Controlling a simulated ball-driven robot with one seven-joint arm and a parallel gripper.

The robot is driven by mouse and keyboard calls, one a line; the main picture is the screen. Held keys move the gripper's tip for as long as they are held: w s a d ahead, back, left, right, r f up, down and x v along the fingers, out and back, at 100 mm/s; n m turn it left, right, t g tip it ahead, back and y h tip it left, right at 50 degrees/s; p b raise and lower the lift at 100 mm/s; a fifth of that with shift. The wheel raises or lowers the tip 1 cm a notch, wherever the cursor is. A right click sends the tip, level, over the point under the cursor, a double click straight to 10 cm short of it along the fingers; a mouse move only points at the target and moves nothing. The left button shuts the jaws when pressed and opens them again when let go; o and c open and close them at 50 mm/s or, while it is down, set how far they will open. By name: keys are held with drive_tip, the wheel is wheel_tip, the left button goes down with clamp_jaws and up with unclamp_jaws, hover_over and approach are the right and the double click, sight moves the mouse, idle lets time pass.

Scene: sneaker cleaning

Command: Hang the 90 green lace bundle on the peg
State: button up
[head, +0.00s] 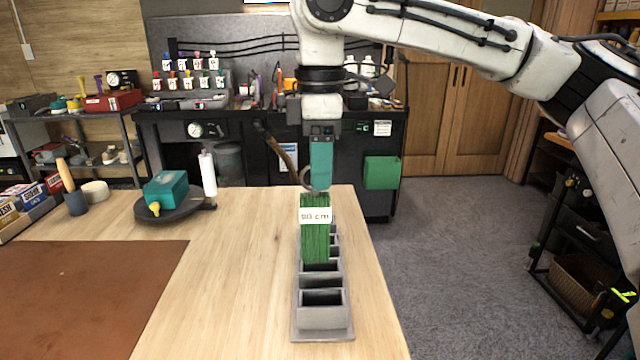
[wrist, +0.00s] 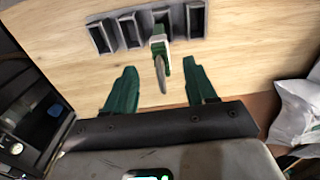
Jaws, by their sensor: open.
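The green lace bundle (head: 315,243) stands upright in the long grey slotted rack (head: 323,336) on the wooden table. Its white label reads 80 or 90 cm; the first digit is unclear. A grey loop (head: 308,180) shows at its top. My gripper (head: 320,188) points down just above the bundle, its teal fingers open. In the wrist view, the bundle (wrist: 159,47) and its loop (wrist: 161,75) lie between the spread fingers of my gripper (wrist: 160,68), with gaps on both sides. I cannot make out a peg for certain.
Other rack slots look empty. A turntable (head: 180,211) holding a teal block, a mallet (head: 70,190) and boxes (head: 30,205) stand at the table's left. A brown mat (head: 80,300) lies front left.

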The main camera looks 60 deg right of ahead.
wheel_tip(320, 180, up, 7)
drive_tip(key=shift+r+p, duration=0.2)
drive_tip(key=shift+p, duration=0.2)
idle(0.4)
